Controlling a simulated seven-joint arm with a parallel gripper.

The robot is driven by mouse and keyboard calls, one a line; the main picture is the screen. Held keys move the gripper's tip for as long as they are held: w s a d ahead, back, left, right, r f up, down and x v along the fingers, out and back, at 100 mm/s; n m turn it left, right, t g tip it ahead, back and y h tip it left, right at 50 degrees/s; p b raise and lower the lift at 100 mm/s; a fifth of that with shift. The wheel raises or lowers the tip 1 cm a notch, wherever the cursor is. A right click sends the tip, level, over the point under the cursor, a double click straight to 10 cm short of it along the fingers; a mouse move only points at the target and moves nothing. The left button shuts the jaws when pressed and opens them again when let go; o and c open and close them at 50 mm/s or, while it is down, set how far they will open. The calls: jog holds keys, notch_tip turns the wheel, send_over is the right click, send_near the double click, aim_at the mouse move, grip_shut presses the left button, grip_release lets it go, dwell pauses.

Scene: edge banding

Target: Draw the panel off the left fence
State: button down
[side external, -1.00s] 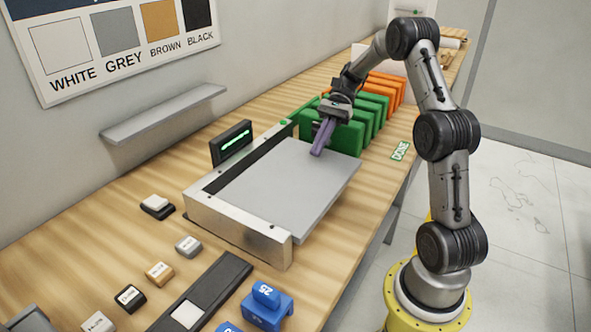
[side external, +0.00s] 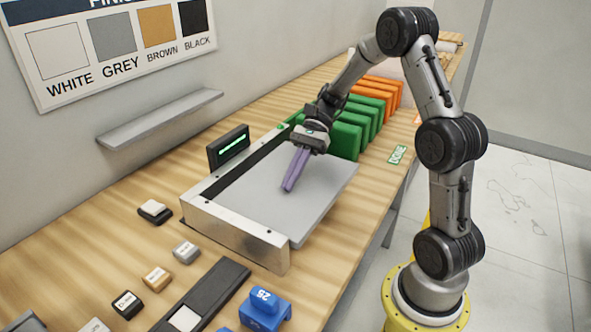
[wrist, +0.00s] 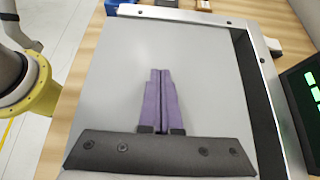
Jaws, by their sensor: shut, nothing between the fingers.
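The grey panel (side external: 255,207) lies flat inside an L-shaped metal fence with a front wall (side external: 235,238) and a wall along its left side (side external: 235,165). A dark strip runs between the panel and the left wall; it shows at the right in the wrist view (wrist: 252,95). My gripper (side external: 288,188) has its purple fingers shut together, with nothing between them. They point down over the middle of the panel. In the wrist view my fingers (wrist: 160,78) lie over the panel (wrist: 110,75). I cannot tell whether the tips touch it.
A black display with a green line (side external: 229,147) stands beside the left wall. Green blocks (side external: 350,132) and orange blocks (side external: 380,88) stand in a row behind the panel. Small labelled blocks (side external: 156,277) and a blue block (side external: 265,308) lie in front.

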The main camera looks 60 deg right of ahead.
aim_at(299, 180)
jog(key=shift+f, duration=0.3)
jog(key=shift+d, duration=0.15)
jog(key=shift+d+f, duration=0.1)
jog(key=shift+d, duration=1.25)
jog(key=shift+s, duration=0.1)
jog(key=shift+r, duration=0.7)
jog(key=d, duration=1.2)
jog(key=shift+r, duration=0.1)
notch_tip(299, 180, up, 8)
